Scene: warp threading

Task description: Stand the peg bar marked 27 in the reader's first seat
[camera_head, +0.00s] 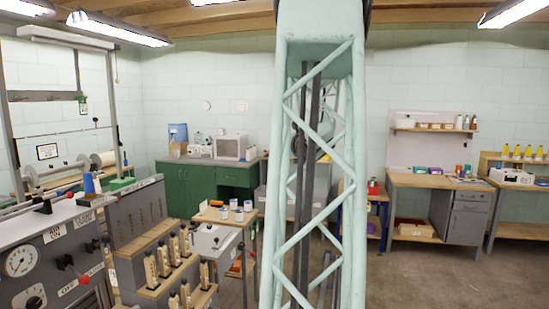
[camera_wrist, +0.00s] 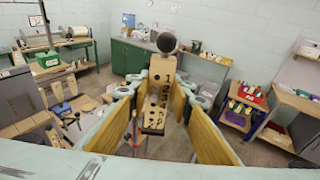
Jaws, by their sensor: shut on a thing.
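My gripper (camera_wrist: 160,92) is shut on a pale wooden peg bar (camera_wrist: 161,68) with a dark round knob on top, seen in the wrist view. Dark digits run down the bar's face; I cannot make out a 27 on it. Its lower part lies between the wood-faced fingers. My gripper does not show in the head view. There, several similar peg bars (camera_head: 151,268) with dark tops stand on a stepped wooden rack (camera_head: 140,245) at the lower left. A grey cabinet with dark upright slots (camera_head: 135,213) stands behind the rack. I cannot tell which thing is the reader.
A control panel (camera_head: 40,255) with a dial and levers fills the lower left. A small table (camera_head: 228,216) with white tubs stands right of the rack. A green cabinet (camera_head: 205,180) and workbenches (camera_head: 432,182) line the walls. The floor at right is clear.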

